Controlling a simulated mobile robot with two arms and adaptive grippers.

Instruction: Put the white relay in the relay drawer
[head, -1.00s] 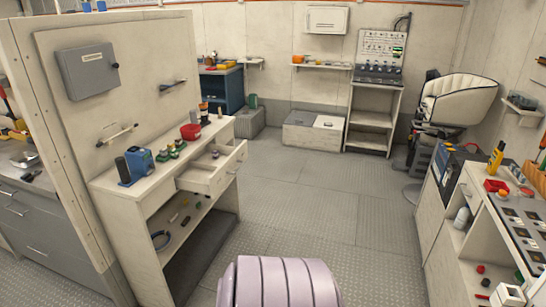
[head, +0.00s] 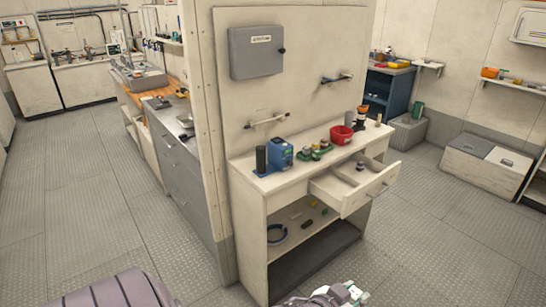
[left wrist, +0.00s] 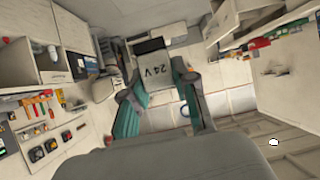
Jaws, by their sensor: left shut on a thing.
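The white relay (left wrist: 152,68), marked 24V with a dark end, is held between the teal-padded fingers of my left gripper (left wrist: 160,88) in the left wrist view. In the head view my left gripper (head: 342,293) shows only in part at the bottom edge, low and in front of the white cabinet. The pale piece at its tip there is too small to make out. A drawer (head: 372,194) stands pulled open at the right of that cabinet, with a small item inside; I cannot read a label on it. My right gripper is not in view.
The cabinet top (head: 262,184) carries a blue device (head: 280,155), green-based relays, a red bowl (head: 341,135) and cylinders. Its lower shelf holds a blue ring (head: 277,234) and small parts. A partition wall stands behind.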

